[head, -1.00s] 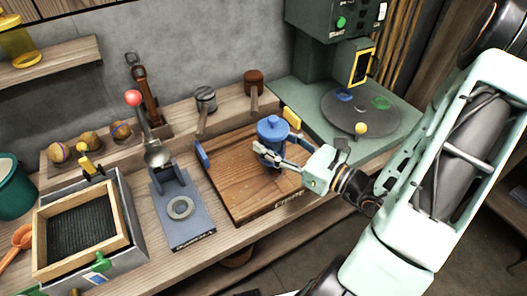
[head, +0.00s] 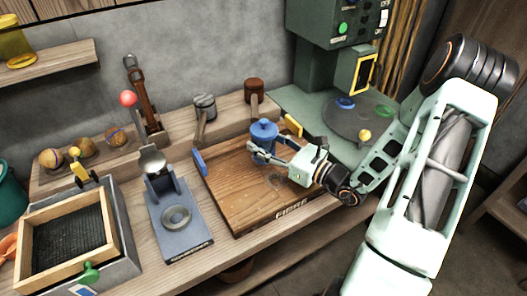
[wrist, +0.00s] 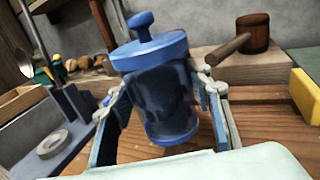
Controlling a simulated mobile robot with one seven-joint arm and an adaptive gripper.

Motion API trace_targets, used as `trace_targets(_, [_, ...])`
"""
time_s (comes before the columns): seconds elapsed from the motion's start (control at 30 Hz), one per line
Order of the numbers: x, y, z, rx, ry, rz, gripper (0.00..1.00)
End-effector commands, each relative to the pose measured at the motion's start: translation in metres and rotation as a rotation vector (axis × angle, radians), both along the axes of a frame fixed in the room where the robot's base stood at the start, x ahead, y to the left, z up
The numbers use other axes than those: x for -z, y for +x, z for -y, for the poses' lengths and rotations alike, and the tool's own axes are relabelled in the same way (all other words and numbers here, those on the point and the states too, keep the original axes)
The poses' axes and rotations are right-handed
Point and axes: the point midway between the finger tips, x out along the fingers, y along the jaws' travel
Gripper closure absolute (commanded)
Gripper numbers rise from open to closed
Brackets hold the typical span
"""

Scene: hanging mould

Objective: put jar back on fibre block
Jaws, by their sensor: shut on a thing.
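The blue lidded jar (head: 264,136) has a round knob on its lid and a darker see-through body. My gripper (head: 270,154) is shut on the jar's sides. In the wrist view the jar (wrist: 165,95) sits between the two fingers (wrist: 168,105) and looks tilted there. The fibre block (head: 240,205) is a wooden board with "FIBRE" on its front edge. The jar is over the back part of the block; I cannot tell whether its base touches. A faint round mark shows on the block in front of the jar.
A blue upright stop (head: 199,162) and a yellow one (head: 293,126) stand at the block's edges. A grey-blue press (head: 175,215) with a red-knobbed lever and a wooden-framed mould (head: 70,235) are at left. Mallets (head: 254,90) lie behind; a green machine (head: 335,60) stands back right.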

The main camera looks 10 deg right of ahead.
Motion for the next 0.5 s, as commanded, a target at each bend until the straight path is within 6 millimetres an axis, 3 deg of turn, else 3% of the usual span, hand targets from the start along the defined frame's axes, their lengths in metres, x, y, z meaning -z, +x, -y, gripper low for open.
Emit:
trace_targets(0.33, [0.037,0.009,0.0,0.001,0.002,0.001,0.9])
trace_targets(0.5, [0.039,0.009,0.0,0.0,0.0,0.004,0.9])
